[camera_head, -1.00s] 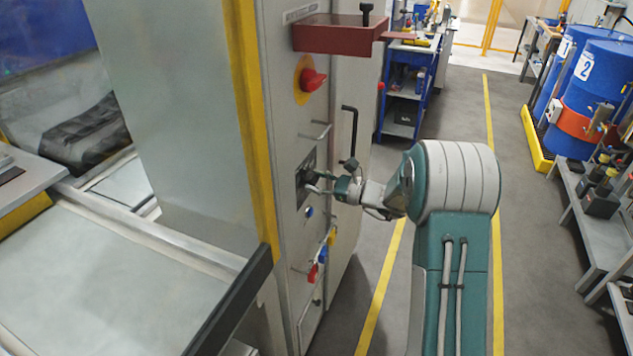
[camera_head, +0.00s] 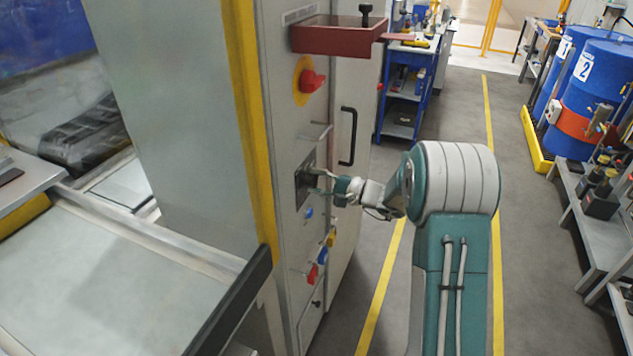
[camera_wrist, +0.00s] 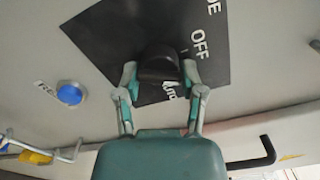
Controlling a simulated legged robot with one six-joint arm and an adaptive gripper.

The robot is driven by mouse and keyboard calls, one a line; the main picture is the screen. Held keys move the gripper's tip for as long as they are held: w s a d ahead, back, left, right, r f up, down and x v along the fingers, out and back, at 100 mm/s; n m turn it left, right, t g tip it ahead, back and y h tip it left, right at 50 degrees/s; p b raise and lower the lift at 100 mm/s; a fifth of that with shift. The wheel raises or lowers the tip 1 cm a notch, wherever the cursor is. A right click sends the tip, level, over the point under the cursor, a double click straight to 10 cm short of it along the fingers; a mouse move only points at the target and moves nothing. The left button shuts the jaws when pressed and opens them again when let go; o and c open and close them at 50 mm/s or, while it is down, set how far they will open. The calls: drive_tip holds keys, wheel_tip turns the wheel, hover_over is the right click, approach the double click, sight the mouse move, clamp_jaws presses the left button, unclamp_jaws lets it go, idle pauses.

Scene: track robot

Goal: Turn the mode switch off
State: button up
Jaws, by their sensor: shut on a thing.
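The mode switch is a black knob (camera_wrist: 160,66) on a dark square plate (camera_wrist: 104,33) in the wrist view. White "OFF" lettering shows to the right of the knob, and other lettering below it is partly hidden. The knob's exact pointing direction is hard to tell. My gripper (camera_wrist: 160,78) has one finger on each side of the knob and is shut on it. In the head view, my gripper (camera_head: 321,182) reaches the plate (camera_head: 299,190) on the grey cabinet front; the knob is too small to make out there.
A black door handle (camera_head: 347,136) is to the right. A blue button (camera_wrist: 69,94) is beside the plate.

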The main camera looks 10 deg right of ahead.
drive_tip(key=n, duration=0.5)
drive_tip(key=shift+f+n, duration=0.15)
drive_tip(key=shift+n, duration=0.15)
drive_tip(key=shift+s, duration=0.1)
drive_tip(key=shift+f, duration=0.1)
drive_tip(key=o, duration=1.1)
drive_tip(key=shift+a, duration=0.1)
drive_tip(key=v, duration=1.2)
